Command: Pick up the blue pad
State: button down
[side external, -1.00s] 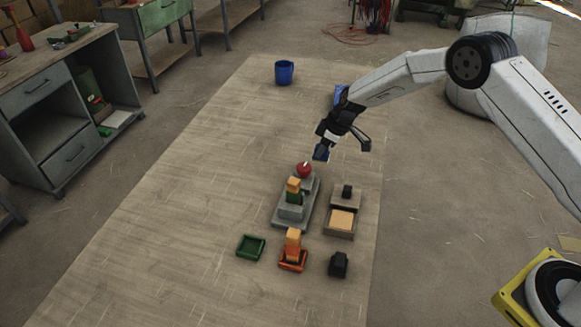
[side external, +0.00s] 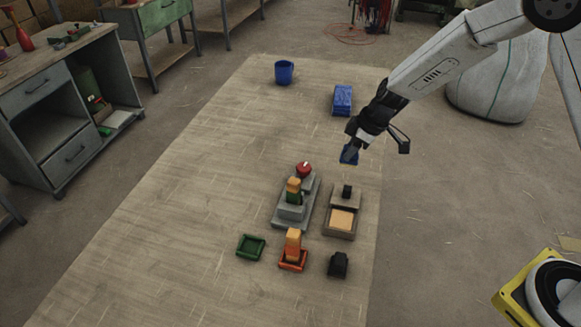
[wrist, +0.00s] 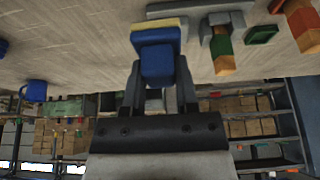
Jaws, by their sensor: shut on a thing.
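My gripper (side external: 354,144) is shut on the blue pad (side external: 348,155) and holds it up in the air, to the right of the red knob and behind the grey tray with the tan block. In the wrist view, the blue pad (wrist: 157,60) sits between the two fingers of my gripper (wrist: 158,85), with its wider part facing away from the wrist. A yellow strip shows at its far edge; I cannot tell whether it belongs to the pad.
A grey stepped stand (side external: 291,212) bears a red knob (side external: 304,169) and an orange-green block. Nearby are a grey tray (side external: 340,236), a green tray (side external: 250,247), an orange tray (side external: 293,266) and a black piece (side external: 338,264). Farther back are a blue cup (side external: 284,73) and blue box (side external: 342,100).

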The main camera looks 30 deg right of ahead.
jog(key=shift+s+r, duration=0.3)
jog(key=shift+s, duration=0.3)
jog(key=c, duration=1)
grip_release()
grip_shut()
